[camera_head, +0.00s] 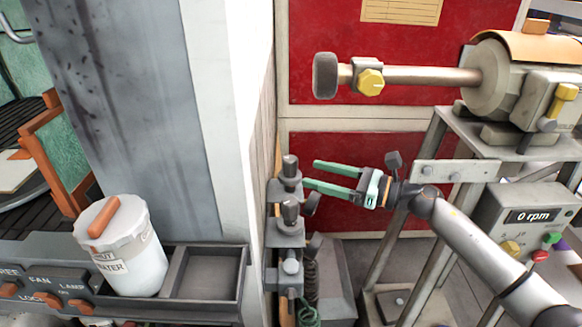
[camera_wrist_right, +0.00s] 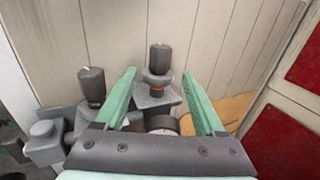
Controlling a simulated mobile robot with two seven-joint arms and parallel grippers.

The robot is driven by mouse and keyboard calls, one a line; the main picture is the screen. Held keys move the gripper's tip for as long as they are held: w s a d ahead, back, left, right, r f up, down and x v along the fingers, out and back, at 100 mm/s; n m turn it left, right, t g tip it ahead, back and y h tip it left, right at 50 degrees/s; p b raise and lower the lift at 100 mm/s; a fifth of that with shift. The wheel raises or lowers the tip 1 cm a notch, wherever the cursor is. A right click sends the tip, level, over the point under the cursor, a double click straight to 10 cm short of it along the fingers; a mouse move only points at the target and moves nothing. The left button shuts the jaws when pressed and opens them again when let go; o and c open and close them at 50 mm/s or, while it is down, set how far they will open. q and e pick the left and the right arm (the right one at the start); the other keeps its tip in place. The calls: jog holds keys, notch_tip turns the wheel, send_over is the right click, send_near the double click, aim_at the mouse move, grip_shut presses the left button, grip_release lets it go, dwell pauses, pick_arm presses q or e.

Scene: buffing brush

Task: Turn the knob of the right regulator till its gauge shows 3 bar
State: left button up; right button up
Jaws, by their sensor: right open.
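Two regulators with dark, upright knobs are mounted by the pale panelled wall. In the right wrist view, the right regulator's knob (camera_wrist_right: 160,58) stands between and beyond my open fingertips, with an orange-brown ring below it. The left regulator's knob (camera_wrist_right: 92,84) is outside the left finger. In the head view, the right knob (camera_head: 290,165) is the farther one and the left knob (camera_head: 290,208) the nearer. My right gripper (camera_head: 312,174) is open beside the right regulator, holding nothing. A round gauge (camera_wrist_right: 162,123) is partly hidden behind the gripper body; its reading cannot be seen. My left gripper is not in view.
A buffing machine (camera_head: 495,75) on a metal stand and a control box (camera_head: 530,215) reading 0 rpm are at right. A white lidded jar (camera_head: 130,260) and an empty tray (camera_head: 205,272) are at lower left. Red panels (camera_head: 350,140) stand behind.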

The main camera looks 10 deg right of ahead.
aim_at(291, 168)
jog(key=x, duration=0.7)
jog(key=shift+p, duration=0.35)
jog(key=shift+c, duration=0.3)
grip_shut()
